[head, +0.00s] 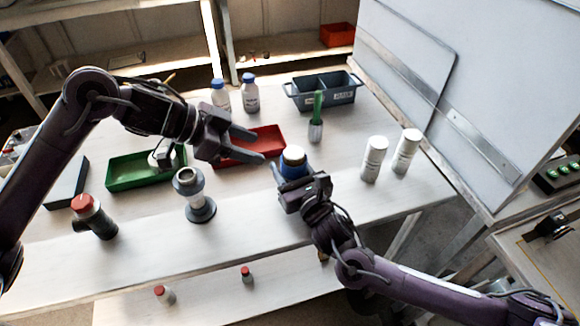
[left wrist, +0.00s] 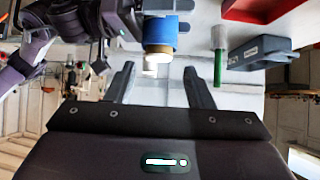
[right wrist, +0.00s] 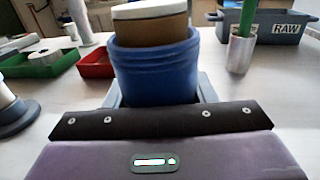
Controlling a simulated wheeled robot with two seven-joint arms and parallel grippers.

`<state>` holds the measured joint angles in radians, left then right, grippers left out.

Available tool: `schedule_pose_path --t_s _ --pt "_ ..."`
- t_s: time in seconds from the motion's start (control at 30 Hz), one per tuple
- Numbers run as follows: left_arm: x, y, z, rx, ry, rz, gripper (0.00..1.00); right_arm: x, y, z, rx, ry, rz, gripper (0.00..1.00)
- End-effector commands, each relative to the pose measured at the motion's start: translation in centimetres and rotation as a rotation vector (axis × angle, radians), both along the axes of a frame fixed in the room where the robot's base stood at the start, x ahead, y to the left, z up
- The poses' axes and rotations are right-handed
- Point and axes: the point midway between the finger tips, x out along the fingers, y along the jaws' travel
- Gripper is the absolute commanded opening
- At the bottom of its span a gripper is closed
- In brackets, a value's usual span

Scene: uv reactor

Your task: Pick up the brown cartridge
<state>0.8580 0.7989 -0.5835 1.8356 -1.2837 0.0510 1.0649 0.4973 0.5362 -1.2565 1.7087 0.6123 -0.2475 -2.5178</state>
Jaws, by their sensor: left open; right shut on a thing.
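The brown cartridge (right wrist: 152,28) has a white cap and stands upright in a blue cup (right wrist: 155,65), its lower part hidden inside. In the head view its white cap (head: 293,153) shows above the blue cup (head: 290,168). My right gripper (head: 300,180) is shut on the blue cup. My left gripper (head: 259,146) is open and empty, just left of the cartridge, fingers pointing towards it. In the left wrist view the brown cartridge (left wrist: 157,48) lies just beyond the gap between the open fingertips, apart from them.
A red tray (head: 262,140) and a green tray (head: 125,172) lie behind. A green-handled tool in a metal cup (head: 316,130) and white bottles (head: 373,160) stand to the right. A grey stand (head: 200,208) and a red-capped dark fitting (head: 100,222) stand left.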

Motion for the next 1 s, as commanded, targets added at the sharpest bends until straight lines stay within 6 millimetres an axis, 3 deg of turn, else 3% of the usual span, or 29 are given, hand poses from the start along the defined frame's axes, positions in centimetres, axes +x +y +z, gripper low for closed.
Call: schedule_pose_path --t_s 0.13,0.27,0.67,1.0 --pt "-0.1 0.0 -0.2 0.007 -0.076 -0.056 0.66 0.0 0.0 0.0 0.0 0.001 0.0 0.23" --pt "-0.3 0.1 -0.4 0.029 -0.242 -0.17 0.66 0.0 0.0 0.0 0.0 0.001 0.0 0.23" --pt "-1.1 0.6 -0.7 0.176 -0.95 -0.582 0.66 0.0 0.0 0.0 0.0 0.001 0.0 0.23" --pt "-1.7 1.6 -0.9 0.41 -1.558 -0.886 0.66 0.0 0.0 0.0 0.0 0.001 0.0 0.23"
